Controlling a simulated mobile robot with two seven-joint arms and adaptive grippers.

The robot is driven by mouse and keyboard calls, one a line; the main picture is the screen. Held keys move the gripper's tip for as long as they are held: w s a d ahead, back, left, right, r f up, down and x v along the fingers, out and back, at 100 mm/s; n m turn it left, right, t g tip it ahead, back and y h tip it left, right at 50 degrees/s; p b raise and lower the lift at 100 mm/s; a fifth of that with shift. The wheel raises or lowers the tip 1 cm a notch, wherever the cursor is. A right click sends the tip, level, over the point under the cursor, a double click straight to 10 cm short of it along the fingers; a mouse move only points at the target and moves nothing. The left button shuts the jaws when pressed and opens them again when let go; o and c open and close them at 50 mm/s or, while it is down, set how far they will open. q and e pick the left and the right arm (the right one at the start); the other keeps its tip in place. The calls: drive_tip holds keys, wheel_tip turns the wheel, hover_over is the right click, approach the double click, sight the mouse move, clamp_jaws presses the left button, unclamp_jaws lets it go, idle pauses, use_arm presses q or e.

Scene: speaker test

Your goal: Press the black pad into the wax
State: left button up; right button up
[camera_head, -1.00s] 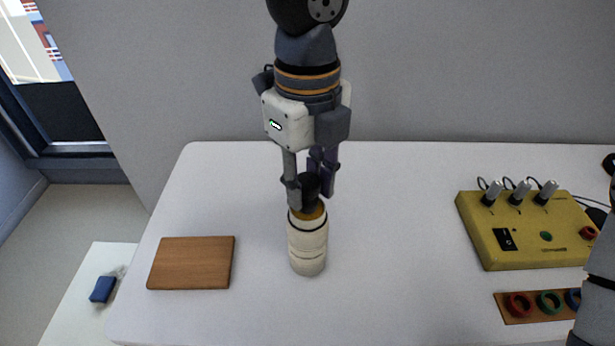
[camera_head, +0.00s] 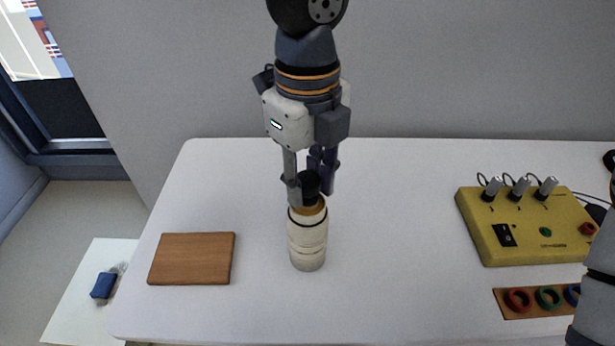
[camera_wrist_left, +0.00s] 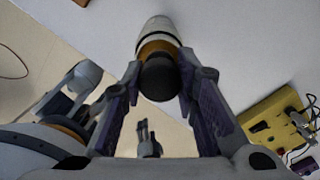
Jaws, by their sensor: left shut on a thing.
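A cream cylinder (camera_head: 308,243) with dark bands stands upright on the white table, with an amber top (camera_head: 312,209) that may be the wax. A black piece (camera_head: 310,184), likely the pad, sits at the amber top. My left gripper (camera_head: 308,190) points down from above and is shut on the black piece. In the left wrist view the black round end (camera_wrist_left: 158,78) lies between the two fingers, with the amber ring (camera_wrist_left: 157,47) and the cream cylinder (camera_wrist_left: 158,27) beyond it. The contact between black piece and amber is partly hidden. My right gripper is not in the head view.
A brown wooden board (camera_head: 192,259) lies left of the cylinder. A yellow control box (camera_head: 520,245) with knobs and cables stands at the right, above a strip with coloured rings (camera_head: 508,302). The table between is clear. A blue block (camera_head: 103,285) lies off the table at lower left.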

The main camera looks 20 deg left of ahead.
sight(307, 176)
use_arm(q)
drive_tip(key=shift+f, duration=0.1)
drive_tip(key=shift+r, duration=3.6)
